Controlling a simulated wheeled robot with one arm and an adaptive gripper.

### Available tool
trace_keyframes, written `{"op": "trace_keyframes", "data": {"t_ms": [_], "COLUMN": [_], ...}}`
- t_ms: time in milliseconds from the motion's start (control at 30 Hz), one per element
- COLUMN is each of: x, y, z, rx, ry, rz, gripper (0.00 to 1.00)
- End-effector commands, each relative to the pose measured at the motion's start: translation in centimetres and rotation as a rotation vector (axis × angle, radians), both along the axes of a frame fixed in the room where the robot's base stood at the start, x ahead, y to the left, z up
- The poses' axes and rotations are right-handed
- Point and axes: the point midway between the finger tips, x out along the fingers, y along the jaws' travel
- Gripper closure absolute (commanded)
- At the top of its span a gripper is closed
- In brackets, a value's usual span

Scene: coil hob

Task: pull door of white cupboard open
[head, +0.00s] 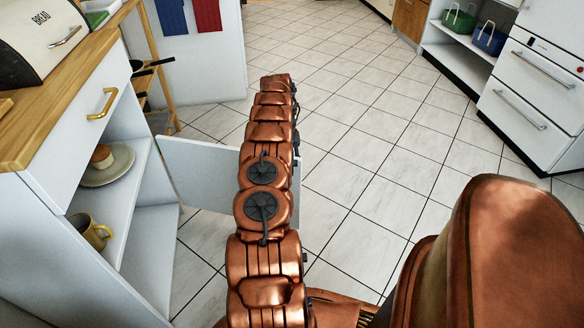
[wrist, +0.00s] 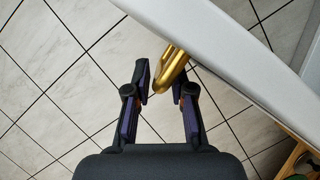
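The white cupboard (head: 150,245) stands at the left in the head view, under a drawer with a brass handle. Its white door (head: 198,172) is swung well out from the front, so the shelves inside show. My arm covers part of the door, and my gripper is hidden in the head view. In the wrist view, the door (wrist: 215,42) crosses the upper right and its gold handle (wrist: 171,70) sticks out from it. My gripper (wrist: 163,84) is open, with the handle between its fingertips, nearer the right finger. I cannot tell whether either finger touches it.
Inside the cupboard are a plate (head: 118,172) with a round brown item and a yellow mug (head: 91,231). A bread bin (head: 38,38) stands on the wooden worktop (head: 95,48). A white oven (head: 530,100) stands at the right. The tiled floor (head: 370,150) between is clear.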

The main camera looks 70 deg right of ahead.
Motion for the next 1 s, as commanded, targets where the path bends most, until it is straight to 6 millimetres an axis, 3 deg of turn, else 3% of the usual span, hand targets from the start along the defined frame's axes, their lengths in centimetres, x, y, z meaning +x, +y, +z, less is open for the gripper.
{"op": "trace_keyframes", "data": {"t_ms": [200,400,767,867,1000], "x": [0.3,0.2,0.3,0.6,2.3], "y": [-0.2,-0.2,0.0,0.1,1.1], "z": [4.1,6.9,7.6,7.7,8.8], "rx": [-0.009,-0.007,-0.003,-0.003,-0.003], "ry": [-0.005,-0.003,-0.003,-0.004,-0.012], "rz": [0.002,0.003,0.003,0.007,0.032], "gripper": [0.77,0.77,0.78,0.89,1.0]}}
